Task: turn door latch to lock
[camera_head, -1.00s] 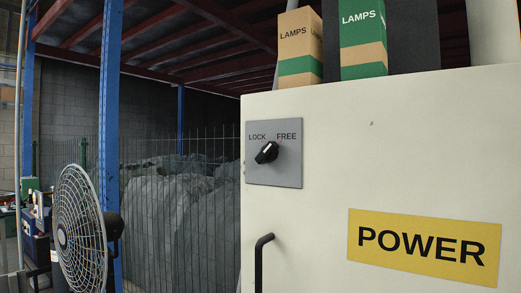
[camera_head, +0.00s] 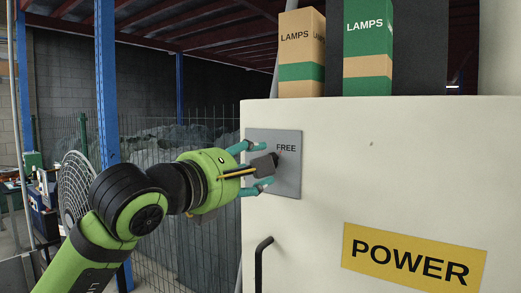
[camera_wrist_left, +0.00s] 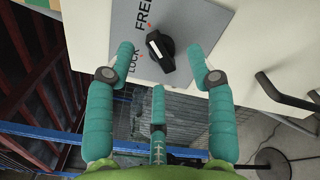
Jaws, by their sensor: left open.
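The latch is a black knob (camera_wrist_left: 162,50) with a white mark, on a grey plate (camera_head: 290,182) on the cream cabinet. In the left wrist view its marked end points towards the word FREE, away from LOCK. My left gripper (camera_head: 262,167) reaches in from the left in front of the plate. It is open, with teal fingertips on either side of the knob, and I see no grip on it. In the head view the gripper hides LOCK and most of the knob. My right gripper is not in view.
A black door handle (camera_head: 260,262) sits below the plate. A yellow POWER sign (camera_head: 413,262) is on the cabinet door. Two LAMPS boxes (camera_head: 302,52) (camera_head: 368,45) stand on top. A fan (camera_head: 76,180) and a wire fence (camera_head: 150,150) are at the left.

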